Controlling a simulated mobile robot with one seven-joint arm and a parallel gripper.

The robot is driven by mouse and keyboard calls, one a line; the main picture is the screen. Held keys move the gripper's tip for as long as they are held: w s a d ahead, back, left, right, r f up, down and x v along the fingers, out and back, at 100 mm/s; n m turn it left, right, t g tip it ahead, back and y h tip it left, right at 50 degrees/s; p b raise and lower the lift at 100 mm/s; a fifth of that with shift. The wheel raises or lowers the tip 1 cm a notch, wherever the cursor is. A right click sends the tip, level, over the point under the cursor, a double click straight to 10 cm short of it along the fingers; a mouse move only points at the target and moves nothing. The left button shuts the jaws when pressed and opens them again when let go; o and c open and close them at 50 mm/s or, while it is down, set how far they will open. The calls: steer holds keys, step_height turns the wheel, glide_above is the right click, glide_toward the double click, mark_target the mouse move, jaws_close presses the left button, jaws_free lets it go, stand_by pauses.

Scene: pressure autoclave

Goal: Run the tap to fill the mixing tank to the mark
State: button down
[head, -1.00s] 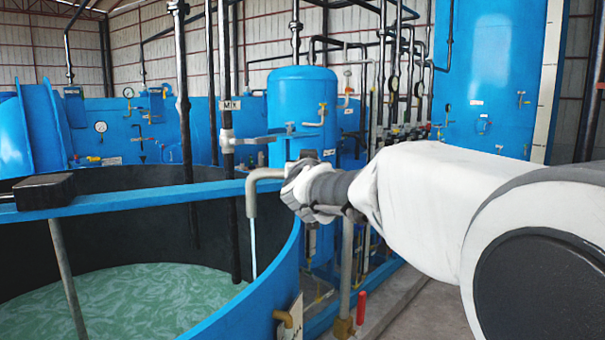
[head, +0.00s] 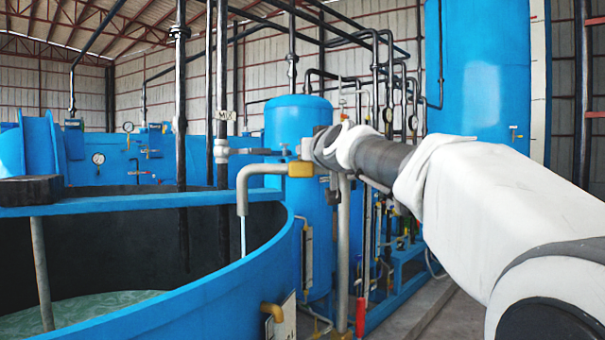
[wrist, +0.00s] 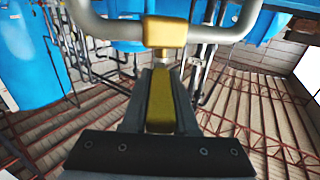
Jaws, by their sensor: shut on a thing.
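The blue mixing tank (head: 250,268) fills the lower left of the head view, with pale green water (head: 80,308) low inside it. The mark cannot be made out. A grey bent tap pipe (head: 243,185) reaches over the tank's right rim, and a thin stream of water (head: 243,236) falls from its spout. The tap's brass valve body (head: 300,169) also shows in the wrist view (wrist: 165,32). My gripper (head: 316,150) is at the valve. In the wrist view its jaws (wrist: 160,90) are shut on the yellow tap handle (wrist: 160,105).
A flat blue beam (head: 120,198) with a dark box (head: 30,190) on it crosses the tank top. Black vertical pipes (head: 181,120) stand at the tank. A blue upright vessel (head: 296,120) and pipework are behind my gripper. Floor (head: 440,310) shows at lower right.

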steer(key=shift+w+d+f+n+y+b, duration=0.1)
steer(key=shift+d+f+n+y+b, duration=0.2)
steer(key=shift+b, duration=1.05)
steer(key=shift+a+n+y+b, duration=0.1)
steer(key=shift+y+b, duration=0.3)
steer(key=shift+b, duration=0.9)
steer(key=shift+d+b, duration=0.1)
steer(key=shift+b, duration=0.3)
steer(key=shift+w+d+f+n+g+y+b, duration=0.1)
steer(key=shift+f+n+g+y+b, duration=0.05)
steer(key=shift+n+g+y+b, duration=0.35)
steer(key=shift+w+d+n+g+y+b, duration=0.15)
steer(key=shift+d+n+g+y+b, duration=0.2)
steer(key=shift+n+y, duration=0.35)
steer(key=shift+w+d+n+g+y+b, duration=0.15)
steer(key=shift+d+n+g+y, duration=0.25)
steer(key=shift+y, duration=0.5)
steer(key=c, duration=0.7)
jaws_free()
steer(key=shift+s+d, duration=0.1)
steer(key=shift+s, duration=0.05)
steer(key=shift+r, duration=0.25)
